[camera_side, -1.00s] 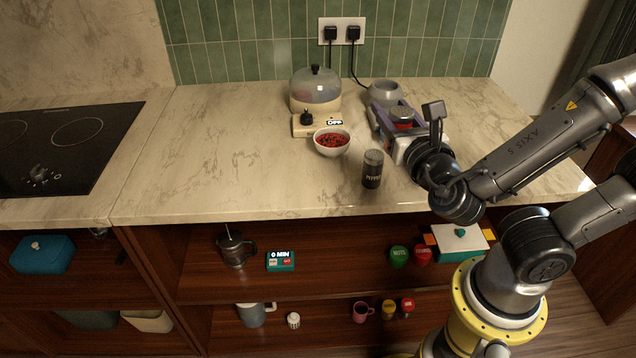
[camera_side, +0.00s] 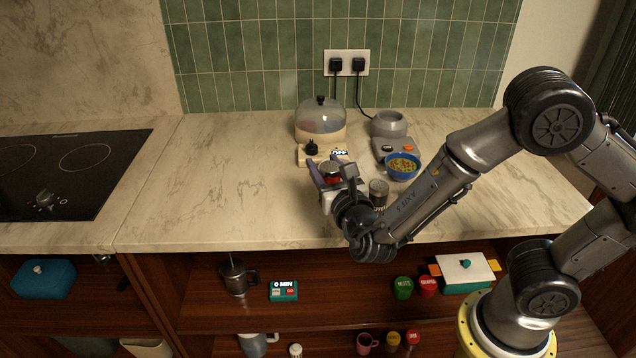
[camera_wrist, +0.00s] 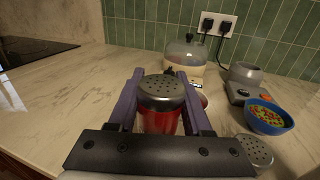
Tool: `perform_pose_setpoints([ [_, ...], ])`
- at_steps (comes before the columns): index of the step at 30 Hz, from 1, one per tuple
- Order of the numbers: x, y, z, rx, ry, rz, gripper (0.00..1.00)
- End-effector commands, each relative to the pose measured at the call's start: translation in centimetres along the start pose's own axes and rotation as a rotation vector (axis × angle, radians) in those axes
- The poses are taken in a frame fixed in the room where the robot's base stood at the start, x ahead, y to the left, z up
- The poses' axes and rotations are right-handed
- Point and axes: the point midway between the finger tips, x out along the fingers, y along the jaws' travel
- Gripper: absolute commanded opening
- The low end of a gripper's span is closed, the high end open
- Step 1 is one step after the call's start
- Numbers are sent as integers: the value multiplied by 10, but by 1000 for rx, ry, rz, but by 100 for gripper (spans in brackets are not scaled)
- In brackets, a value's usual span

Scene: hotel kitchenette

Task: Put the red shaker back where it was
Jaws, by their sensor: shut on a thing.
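The red shaker (camera_wrist: 160,120) stands between the two purple fingers of my gripper (camera_wrist: 159,95) in the wrist view, with its perforated metal lid up. My gripper (camera_side: 323,170) is shut on it. In the side view a bit of the red shaker (camera_side: 332,178) shows between the fingers, in front of the steamer. Its base is hidden, so I cannot tell whether it touches the counter. A dark pepper shaker (camera_side: 378,192) with a metal lid stands just right of my gripper; its lid also shows in the wrist view (camera_wrist: 255,151).
A domed steamer (camera_side: 321,125) stands behind. A blue bowl (camera_side: 402,173) with colourful contents sits at the right, by a grey appliance (camera_side: 390,123). The counter (camera_side: 225,185) is clear on the left.

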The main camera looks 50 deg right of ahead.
Motion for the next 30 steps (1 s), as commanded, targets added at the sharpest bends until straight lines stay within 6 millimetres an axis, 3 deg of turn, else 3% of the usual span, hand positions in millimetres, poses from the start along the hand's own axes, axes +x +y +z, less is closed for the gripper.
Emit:
perform_pose_setpoints([
  [10, 16, 9, -23, 0, -1, -1, 0],
  [16, 16, 10, -50, -1, 0, -1, 0],
  [28, 16, 9, -55, 0, -1, 0, 0],
  [29, 15, 9, -55, 0, -1, 0, 51],
  [30, 15, 9, -55, 1, -1, 0, 58],
])
